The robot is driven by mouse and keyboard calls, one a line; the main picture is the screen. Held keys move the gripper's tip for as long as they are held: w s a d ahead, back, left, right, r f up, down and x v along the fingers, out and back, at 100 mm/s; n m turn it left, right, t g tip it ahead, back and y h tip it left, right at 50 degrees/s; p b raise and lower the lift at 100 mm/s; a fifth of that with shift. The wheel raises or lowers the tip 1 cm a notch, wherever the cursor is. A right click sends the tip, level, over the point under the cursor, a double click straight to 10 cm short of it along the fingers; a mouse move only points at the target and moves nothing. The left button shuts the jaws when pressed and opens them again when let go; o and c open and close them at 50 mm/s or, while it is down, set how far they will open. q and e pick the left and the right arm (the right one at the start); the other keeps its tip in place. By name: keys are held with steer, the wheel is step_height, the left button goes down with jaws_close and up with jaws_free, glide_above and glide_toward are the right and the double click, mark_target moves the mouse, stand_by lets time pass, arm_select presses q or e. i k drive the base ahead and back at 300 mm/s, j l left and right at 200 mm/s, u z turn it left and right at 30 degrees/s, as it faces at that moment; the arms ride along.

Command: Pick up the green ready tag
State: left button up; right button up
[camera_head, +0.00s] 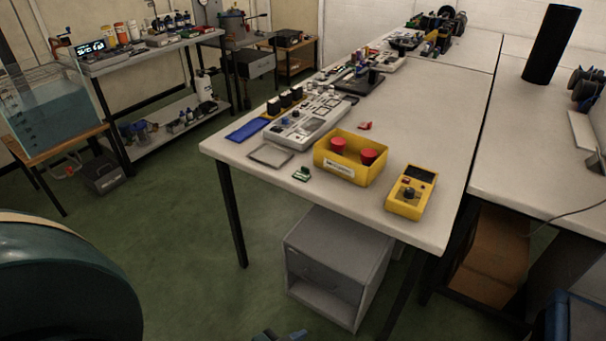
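A small green piece (302,173) with a pale top lies near the front edge of the white table (425,150). It may be the green ready tag, but it is too small to read. It lies just left of a yellow box and right of a flat grey frame. Nothing is touching it from above.
The yellow box (348,178) holds two red knobs. A yellow handheld meter (410,192) stands right of it, a grey console (308,122) behind. A small red piece (365,126) lies behind the box. A grey cabinet (338,262) stands underneath.

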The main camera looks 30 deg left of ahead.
mark_target(303, 175)
steer(key=z, duration=0.2)
steer(key=j+z, duration=1.05)
steer(key=j, duration=0.9)
steer(key=k, duration=0.05)
